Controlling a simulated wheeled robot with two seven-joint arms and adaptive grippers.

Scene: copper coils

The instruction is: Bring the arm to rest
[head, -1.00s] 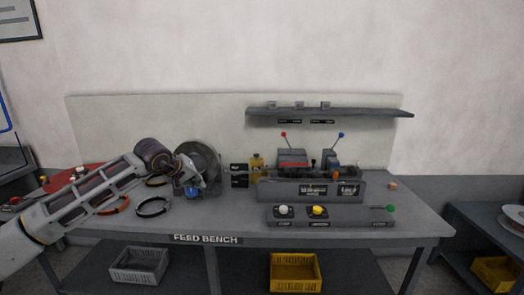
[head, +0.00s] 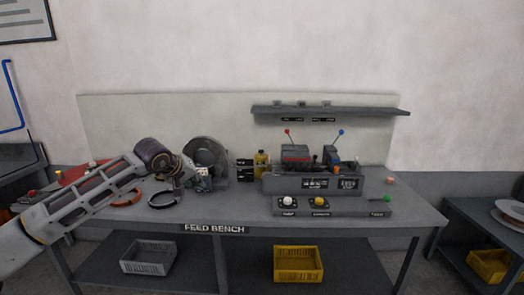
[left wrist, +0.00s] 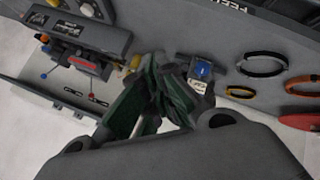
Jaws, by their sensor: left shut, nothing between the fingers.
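My left arm reaches in from the left over the feed bench (head: 250,219). My left gripper (head: 188,179) is shut and empty above the bench, in front of the dark round reel (head: 207,155). In the left wrist view its dark fingers (left wrist: 166,88) are closed together. A black coil (head: 152,206) lies on the bench just below the gripper, and an orange coil (head: 127,203) is partly hidden behind the arm. My right gripper is out of view.
A machine with levers (head: 310,183) stands right of the reel, with a button panel (head: 333,207) in front. A yellow bottle (head: 261,166) stands between. A shelf (head: 330,111) is above. A grey crate (head: 147,257) and a yellow crate (head: 298,264) sit below.

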